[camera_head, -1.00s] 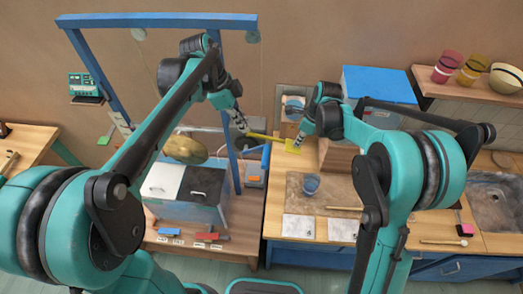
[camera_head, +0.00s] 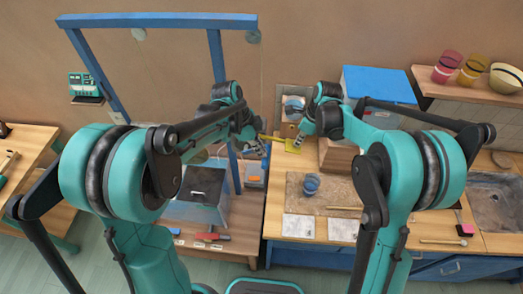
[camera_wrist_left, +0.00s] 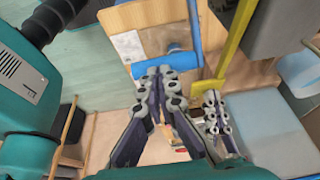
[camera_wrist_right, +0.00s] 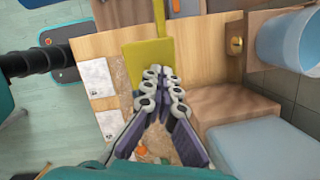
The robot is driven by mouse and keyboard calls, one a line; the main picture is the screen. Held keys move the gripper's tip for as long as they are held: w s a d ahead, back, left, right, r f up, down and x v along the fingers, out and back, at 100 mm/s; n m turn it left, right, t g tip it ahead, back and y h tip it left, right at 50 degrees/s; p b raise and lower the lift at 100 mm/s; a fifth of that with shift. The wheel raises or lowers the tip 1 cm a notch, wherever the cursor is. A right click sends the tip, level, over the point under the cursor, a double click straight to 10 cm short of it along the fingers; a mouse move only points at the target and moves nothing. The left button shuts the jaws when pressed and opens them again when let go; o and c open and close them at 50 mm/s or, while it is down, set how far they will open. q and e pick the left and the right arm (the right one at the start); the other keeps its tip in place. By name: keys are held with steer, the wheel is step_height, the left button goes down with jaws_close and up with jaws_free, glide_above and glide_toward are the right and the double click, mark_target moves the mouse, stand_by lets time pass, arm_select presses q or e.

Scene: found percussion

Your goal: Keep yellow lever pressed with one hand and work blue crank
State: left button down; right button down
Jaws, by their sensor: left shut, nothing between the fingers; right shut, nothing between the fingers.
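The yellow lever (camera_head: 280,141) reaches over the left edge of the wooden bench. Its flat yellow end pad (camera_wrist_right: 147,62) shows in the right wrist view. My right gripper (camera_head: 298,143) is shut and empty, its fingertips over the pad; I cannot tell how hard it presses.
A blue frame (camera_head: 160,20) stands at the left over a low table with a grey box (camera_head: 200,195). The bench (camera_head: 275,215) holds a blue cup (camera_head: 311,185) and white sheets. A blue-topped box (camera_head: 378,85) stands behind my right gripper.

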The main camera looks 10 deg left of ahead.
mark_target(268, 157)
arm_select(q)
steer(key=shift+d+f, duration=0.15)
steer(key=shift+f, duration=0.1)
stand_by(0.3)
steer(key=shift+d+f+y, duration=0.15)
steer(key=shift+d+y, duration=0.1)
steer(key=shift+y, duration=0.15)
steer(key=shift+d+f+y, duration=0.7)
steer(key=shift+d+y, duration=0.05)
steer(key=shift+y, duration=0.25)
step_height(268, 157, down, 14)
steer(key=y, duration=0.3)
steer(key=shift+f, duration=0.15)
stand_by(1.3)
